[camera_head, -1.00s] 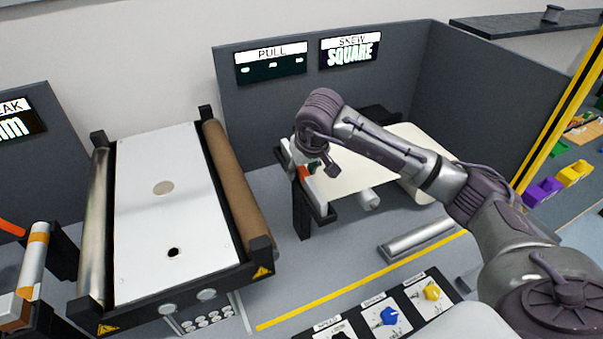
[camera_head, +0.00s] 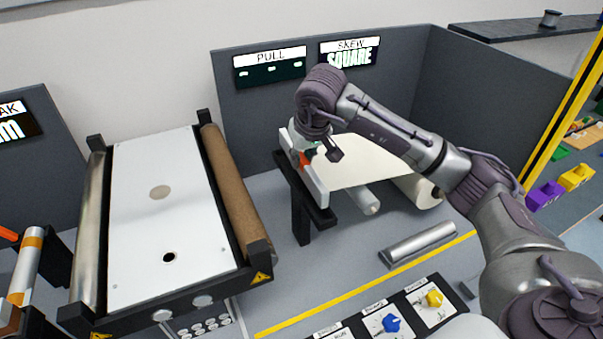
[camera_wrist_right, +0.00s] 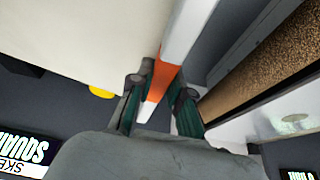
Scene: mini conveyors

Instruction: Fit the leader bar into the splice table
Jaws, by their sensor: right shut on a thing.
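The leader bar (camera_head: 318,187) is white with an orange middle. My right gripper (camera_head: 308,155) is shut on this orange part, which also shows between the fingers in the right wrist view (camera_wrist_right: 160,82). A cream web (camera_head: 362,158) runs from the bar to a roll at the right. The bar sits at or just above a black stand (camera_head: 301,215); I cannot tell whether they touch. A white-topped table (camera_head: 150,235) between two rollers stands left of the bar, apart from it. No label shows which is the splice table. My left gripper is out of view.
The table's brown roller (camera_head: 232,190) is its side nearest the bar. A loose metal roller (camera_head: 418,244) lies at the right. A control panel with blue and yellow knobs (camera_head: 390,322) is in front. Grey walls (camera_head: 235,115) close the back.

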